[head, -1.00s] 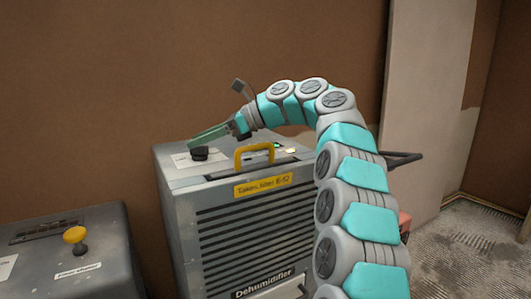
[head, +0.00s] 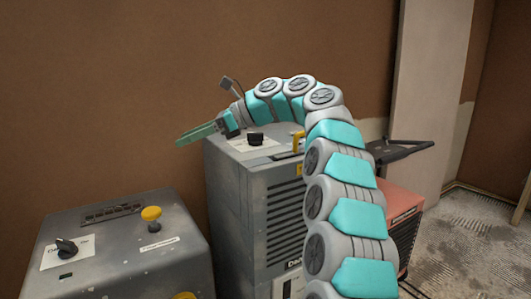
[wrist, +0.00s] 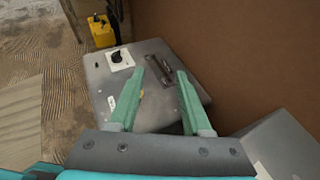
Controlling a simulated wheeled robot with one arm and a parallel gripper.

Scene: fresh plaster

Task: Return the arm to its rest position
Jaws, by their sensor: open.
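My arm, with turquoise and grey segments, arches up from the lower right and bends over to the left in the head view. My gripper (head: 188,138) is at its end, above and left of the dehumidifier's (head: 255,200) top, with no contact visible. In the wrist view, the two green fingers of my gripper (wrist: 159,72) are spread apart with nothing between them. Beyond them lies the top of a grey machine (wrist: 150,115).
The grey machine (head: 125,255) with a black knob and yellow knob (head: 151,214) stands at lower left. A reddish unit (head: 403,215) stands right of the dehumidifier. A brown wall (head: 120,80) is behind. A yellow object (wrist: 102,32) stands on the floor. Open floor (head: 455,240) shows at right.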

